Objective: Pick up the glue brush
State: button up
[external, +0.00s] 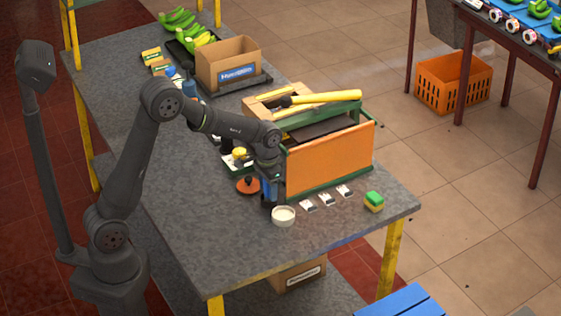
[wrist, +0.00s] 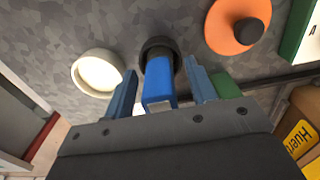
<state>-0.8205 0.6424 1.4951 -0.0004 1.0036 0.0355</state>
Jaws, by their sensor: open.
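A blue upright handle, which looks like the glue brush (wrist: 158,82), stands in a dark round holder (wrist: 157,46) in the wrist view. Its lower end is hidden in the holder. My gripper (wrist: 160,85) is open, with one finger on each side of the handle and a visible gap to each. In the external view my gripper (external: 268,181) points down at the table near the front of the orange-sided box. The dark holder (external: 269,203) shows just below it, and the gripper largely covers the handle there.
A white bowl (external: 283,216) stands close beside the holder. An orange disc with a black knob (external: 247,185) lies on the other side. The orange-sided box (external: 330,160) is close behind.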

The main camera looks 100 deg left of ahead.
jog(key=shift+c, duration=0.2)
jog(key=c, duration=1)
jog(key=shift+c, duration=0.2)
jog(key=shift+r, duration=0.2)
jog(key=shift+r, duration=0.3)
jog(key=r, duration=0.3)
jog(key=shift+w+d+r, duration=0.1)
jog(key=shift+d+r, duration=0.1)
jog(key=shift+r, duration=0.1)
jog(key=w+d+r, duration=0.2)
jog(key=d+r, duration=0.4)
jog(key=d, duration=0.5)
jog(key=shift+w+r, duration=0.25)
jog(key=shift+w, duration=0.15)
